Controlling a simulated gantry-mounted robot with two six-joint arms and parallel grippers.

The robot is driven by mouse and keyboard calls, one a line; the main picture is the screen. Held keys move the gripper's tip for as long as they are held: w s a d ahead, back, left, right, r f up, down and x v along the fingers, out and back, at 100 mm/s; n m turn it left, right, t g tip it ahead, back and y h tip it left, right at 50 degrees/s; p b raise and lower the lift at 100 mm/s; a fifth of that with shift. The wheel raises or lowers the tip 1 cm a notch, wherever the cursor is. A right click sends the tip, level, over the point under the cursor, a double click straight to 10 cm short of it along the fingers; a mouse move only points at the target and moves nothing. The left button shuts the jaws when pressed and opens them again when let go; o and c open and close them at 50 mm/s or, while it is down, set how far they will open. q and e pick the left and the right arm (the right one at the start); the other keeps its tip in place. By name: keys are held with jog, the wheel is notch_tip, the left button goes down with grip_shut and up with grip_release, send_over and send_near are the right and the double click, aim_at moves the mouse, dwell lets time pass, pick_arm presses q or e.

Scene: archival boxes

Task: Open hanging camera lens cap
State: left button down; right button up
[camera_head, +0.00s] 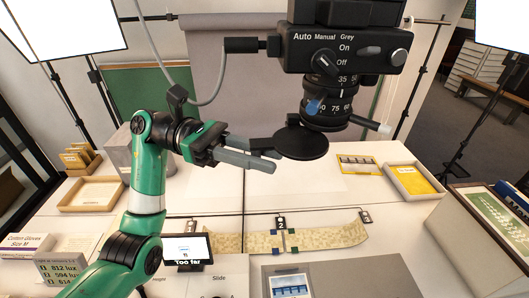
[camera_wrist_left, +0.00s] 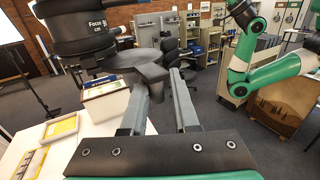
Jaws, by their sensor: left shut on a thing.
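A black camera (camera_head: 345,48) hangs at the top centre of the head view with its lens (camera_head: 330,100) pointing down. The round black lens cap (camera_head: 302,143) sits just under the lens, offset to the left, with a tab reaching left. My left gripper (camera_head: 270,160) comes in from the left and is shut on that tab. In the left wrist view the cap (camera_wrist_left: 135,63) shows below the lens (camera_wrist_left: 80,30), its tab between the tips of my left gripper (camera_wrist_left: 160,78). I cannot tell whether the cap touches the lens rim. My right gripper does not show clearly.
A cable (camera_head: 160,60) loops at upper left.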

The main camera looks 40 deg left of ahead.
pick_arm(q)
jog(key=shift+s+m+g, duration=0.3)
jog(key=shift+s, duration=0.1)
dwell(0.5)
jog(key=c, duration=1.1)
grip_release()
jog(key=shift+c, duration=0.2)
jog(key=o, duration=0.3)
jog(key=shift+s+f, duration=0.15)
jog(key=shift+s, duration=0.15)
jog(key=shift+o, duration=0.2)
jog(key=shift+w, duration=0.1)
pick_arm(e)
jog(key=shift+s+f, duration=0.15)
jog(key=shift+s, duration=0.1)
